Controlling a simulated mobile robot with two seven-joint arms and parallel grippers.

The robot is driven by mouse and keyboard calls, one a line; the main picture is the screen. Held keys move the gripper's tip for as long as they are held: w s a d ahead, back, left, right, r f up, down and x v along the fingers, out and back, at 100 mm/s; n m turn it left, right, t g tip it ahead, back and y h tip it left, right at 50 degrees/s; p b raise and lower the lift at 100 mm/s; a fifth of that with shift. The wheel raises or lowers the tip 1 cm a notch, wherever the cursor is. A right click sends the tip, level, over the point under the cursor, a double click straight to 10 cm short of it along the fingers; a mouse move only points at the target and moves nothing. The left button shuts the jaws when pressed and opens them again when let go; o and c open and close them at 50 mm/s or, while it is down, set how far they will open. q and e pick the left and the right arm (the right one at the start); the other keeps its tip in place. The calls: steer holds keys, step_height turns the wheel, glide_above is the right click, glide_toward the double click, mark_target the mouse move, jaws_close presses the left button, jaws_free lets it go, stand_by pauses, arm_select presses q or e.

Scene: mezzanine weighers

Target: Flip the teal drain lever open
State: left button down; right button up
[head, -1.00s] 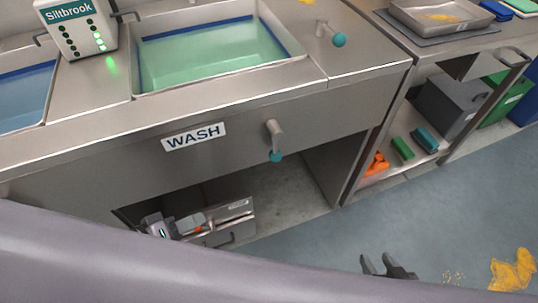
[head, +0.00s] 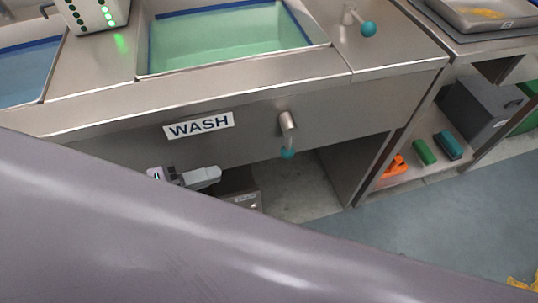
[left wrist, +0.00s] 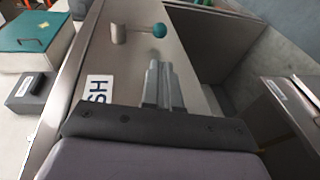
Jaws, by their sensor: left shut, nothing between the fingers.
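The drain lever is a grey stub with a teal knob (head: 288,153) on the sink's front panel, right of the WASH sign (head: 199,125). It hangs down, knob lowest. In the left wrist view the teal knob (left wrist: 160,30) shows beyond the fingertips. My left gripper (head: 217,173) is below the WASH sign, left of the lever, pointing right. In the left wrist view its fingers (left wrist: 158,64) are together and empty, with a gap to the knob. My right gripper is out of view.
A teal-knobbed tap (head: 368,29) stands on the counter above. The wash basin holds green water (head: 230,40). Below the panel is an open bay with a grey box (head: 247,200). My arm covers the lower left. Orange, green and teal items lie on the right shelf (head: 400,178).

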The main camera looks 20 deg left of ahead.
arm_select(q)
steer(key=p, duration=0.2)
glide_toward(281, 154)
steer(key=x, duration=0.5)
steer(key=shift+w, duration=0.15)
steer(key=shift+x, duration=0.85)
steer(key=shift+f, duration=0.1)
